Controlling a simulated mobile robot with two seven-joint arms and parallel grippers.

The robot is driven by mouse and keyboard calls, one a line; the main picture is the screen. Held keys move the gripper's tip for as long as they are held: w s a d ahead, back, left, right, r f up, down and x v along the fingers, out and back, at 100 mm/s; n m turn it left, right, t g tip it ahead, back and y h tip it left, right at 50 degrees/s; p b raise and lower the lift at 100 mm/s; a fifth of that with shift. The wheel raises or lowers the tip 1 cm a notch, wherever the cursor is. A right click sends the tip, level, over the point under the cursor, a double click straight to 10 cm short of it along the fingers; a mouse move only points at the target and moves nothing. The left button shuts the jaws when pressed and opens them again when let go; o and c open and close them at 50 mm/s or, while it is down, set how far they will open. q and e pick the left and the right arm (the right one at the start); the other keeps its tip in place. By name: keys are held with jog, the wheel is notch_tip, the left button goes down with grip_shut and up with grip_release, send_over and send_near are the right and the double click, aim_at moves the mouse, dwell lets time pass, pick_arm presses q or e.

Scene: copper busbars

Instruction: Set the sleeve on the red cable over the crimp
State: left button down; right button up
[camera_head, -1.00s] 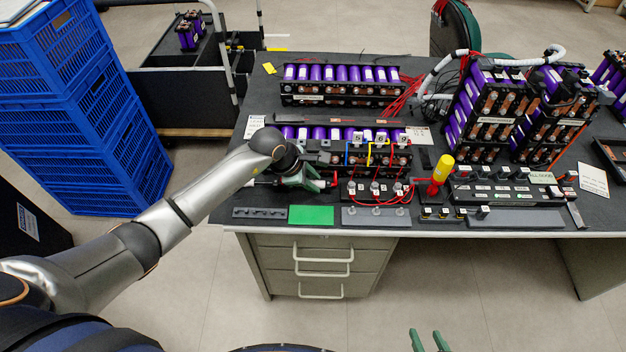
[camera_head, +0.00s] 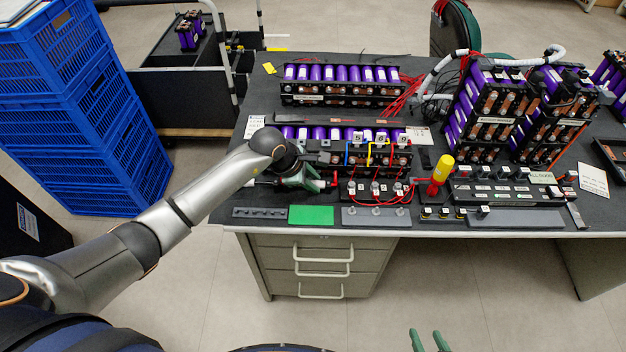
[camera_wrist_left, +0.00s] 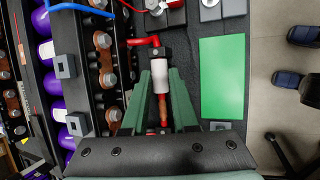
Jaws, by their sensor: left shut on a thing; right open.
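My left gripper (camera_head: 316,181) reaches low over the front of the bench. In the left wrist view its two green fingers (camera_wrist_left: 158,84) close in on a white sleeve (camera_wrist_left: 159,74) lying in line with a red cable (camera_wrist_left: 146,41). The red cable bends at an elbow beyond the sleeve, next to a dark block. A copper-coloured piece, seemingly the crimp (camera_wrist_left: 163,108), shows between the fingers on the near side of the sleeve. I cannot tell whether the sleeve covers part of it. My right gripper (camera_head: 430,341) is open and empty at the bottom edge, away from the bench.
A battery module (camera_head: 345,158) with purple cells and coloured leads stands just behind the left gripper. A green pad (camera_head: 311,215) and a grey strip (camera_head: 259,213) lie at the bench's front edge. A yellow-capped red tool (camera_head: 440,172) stands to the right.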

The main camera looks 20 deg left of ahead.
pick_arm(q)
jog(key=shift+s+a, duration=0.2)
jog(key=shift+a, duration=0.6)
jog(key=shift+s+a, duration=0.25)
jog(key=shift+a, duration=0.6)
jog(key=shift+s+a, duration=0.2)
jog(key=shift+a, duration=0.6)
jog(key=c, duration=0.7)
grip_release()
jog(key=v, duration=1.2)
jog(key=shift+s+a+r, duration=0.1)
jog(key=shift+s+r, duration=0.05)
jog(key=shift+r, duration=0.1)
